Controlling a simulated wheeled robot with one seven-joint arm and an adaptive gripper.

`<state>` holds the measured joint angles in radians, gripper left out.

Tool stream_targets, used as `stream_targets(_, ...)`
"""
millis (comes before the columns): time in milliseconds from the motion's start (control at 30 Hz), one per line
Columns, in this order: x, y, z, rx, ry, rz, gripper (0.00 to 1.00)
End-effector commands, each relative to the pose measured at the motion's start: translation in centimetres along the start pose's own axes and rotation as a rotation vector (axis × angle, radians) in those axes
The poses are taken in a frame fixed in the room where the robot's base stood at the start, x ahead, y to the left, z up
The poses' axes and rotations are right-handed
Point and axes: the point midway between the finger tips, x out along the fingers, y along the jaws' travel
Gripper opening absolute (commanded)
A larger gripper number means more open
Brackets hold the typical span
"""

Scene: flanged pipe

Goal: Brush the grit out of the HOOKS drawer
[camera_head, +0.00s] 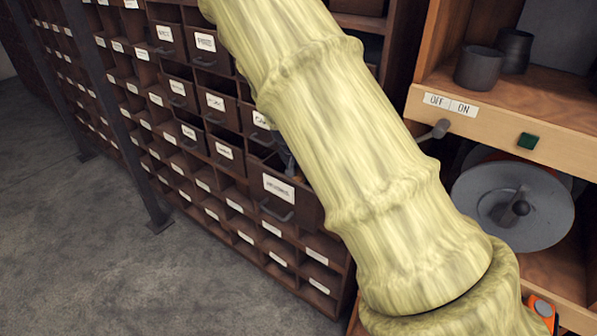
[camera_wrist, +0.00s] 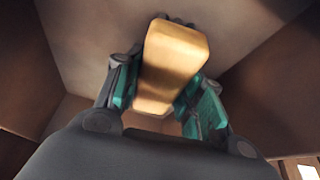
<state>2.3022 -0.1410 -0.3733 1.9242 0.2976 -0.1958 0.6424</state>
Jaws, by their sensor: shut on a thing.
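In the wrist view my gripper (camera_wrist: 162,92) has its teal pads closed on the two sides of a pale wooden block, which looks like the back of a brush (camera_wrist: 177,55). Dark tufts show at its far edge. Brown walls and a lighter floor surround it, as inside an open drawer (camera_wrist: 110,30). In the head view one drawer (camera_head: 289,204) stands pulled out with a white label, too blurred to read for certain. My arm covers much of its right side and hides the brush. I cannot make out any grit.
A tall cabinet of labelled small drawers and open slots (camera_head: 232,203) fills the left. The floor at left is clear.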

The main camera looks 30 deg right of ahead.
Motion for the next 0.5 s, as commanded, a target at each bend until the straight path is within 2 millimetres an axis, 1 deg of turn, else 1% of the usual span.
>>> stream_targets(100, -0.1, 0.6, 0.1, 0.001, -0.001, 0.000, 0.06)
stream_targets(333, 0.0, 1.1, 0.1, 0.001, 0.000, 0.000, 0.06)
stream_targets(500, 0.0, 2.1, 0.3, 0.000, -0.001, 0.001, 0.06)
